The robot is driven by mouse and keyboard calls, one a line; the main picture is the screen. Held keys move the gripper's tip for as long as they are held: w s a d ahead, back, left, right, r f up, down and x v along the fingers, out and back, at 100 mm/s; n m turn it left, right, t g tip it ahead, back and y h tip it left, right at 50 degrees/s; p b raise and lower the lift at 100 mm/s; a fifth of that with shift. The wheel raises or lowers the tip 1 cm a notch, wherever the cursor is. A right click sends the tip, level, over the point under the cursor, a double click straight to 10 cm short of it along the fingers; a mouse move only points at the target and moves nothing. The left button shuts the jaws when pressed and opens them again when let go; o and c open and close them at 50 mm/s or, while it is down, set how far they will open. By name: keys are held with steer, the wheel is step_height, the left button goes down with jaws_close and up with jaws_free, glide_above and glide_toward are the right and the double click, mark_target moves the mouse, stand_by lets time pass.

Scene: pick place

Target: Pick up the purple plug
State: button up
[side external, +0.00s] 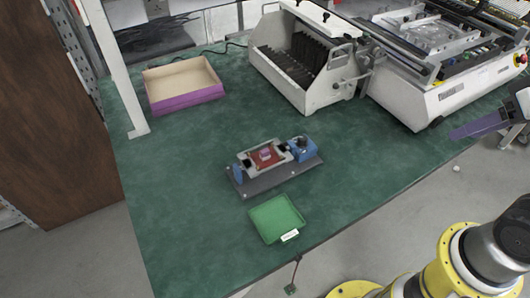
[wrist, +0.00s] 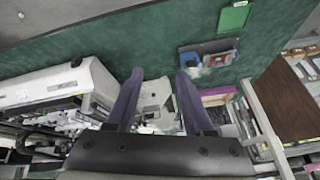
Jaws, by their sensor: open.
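A small pinkish-purple piece (side external: 265,154), which looks like the purple plug, sits on a red part inside a metal frame on the fixture (side external: 283,182). It is too small to make out its exact shape. The fixture also shows in the wrist view (wrist: 210,46), but the plug is not clear there. My gripper (wrist: 160,74) is open with two purple fingers and nothing between them.
A green tray (side external: 276,219) with a white label lies in front of the fixture. An open box with purple sides (side external: 187,97) stands at the back left. A white machine with dark slots (side external: 307,67) and a larger white machine (side external: 440,95) fill the back right. Green table between is clear.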

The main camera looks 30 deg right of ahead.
steer(key=w+a+r+m, duration=0.2)
steer(key=w+r+m, duration=0.6)
steer(key=w+m, duration=0.1)
steer(key=m+g, duration=0.6)
glide_above(266, 150)
step_height(266, 150, down, 19)
steer(key=f, duration=0.4)
steer(key=s+f, duration=0.1)
steer(key=f, duration=0.1)
steer(key=shift+f, duration=0.25)
steer(key=shift+w+f, duration=0.25)
steer(key=shift+f, duration=1.3)
steer(key=shift+w+f, duration=0.2)
steer(key=shift+f, duration=1.3)
jaws_close()
